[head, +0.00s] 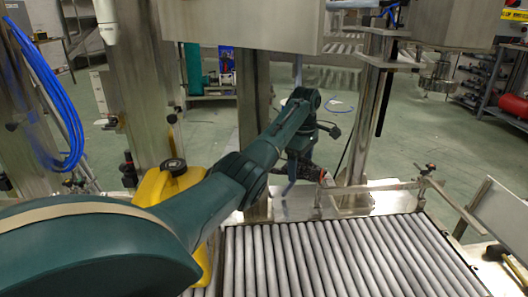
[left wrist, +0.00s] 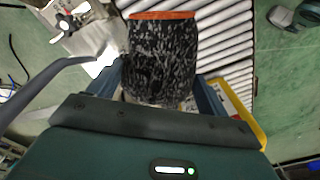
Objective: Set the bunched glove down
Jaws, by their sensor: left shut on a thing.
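The bunched glove (left wrist: 165,45) is dark with grey speckles and has an orange cuff edge. In the left wrist view it fills the space between the two fingers of my left gripper (left wrist: 162,82), which is shut on it. The roller conveyor (left wrist: 225,47) shows behind and beside the glove; I cannot tell the gap between them. In the head view my left gripper (head: 301,168) is at the far end of the conveyor (head: 330,258), and the glove is largely hidden there. My right gripper is in neither view.
A yellow canister (head: 150,188) with a black cap stands left of the conveyor, partly behind my left arm. A metal guide bracket (head: 425,183) stands at the conveyor's far right. Steel posts rise behind it. The visible rollers are clear.

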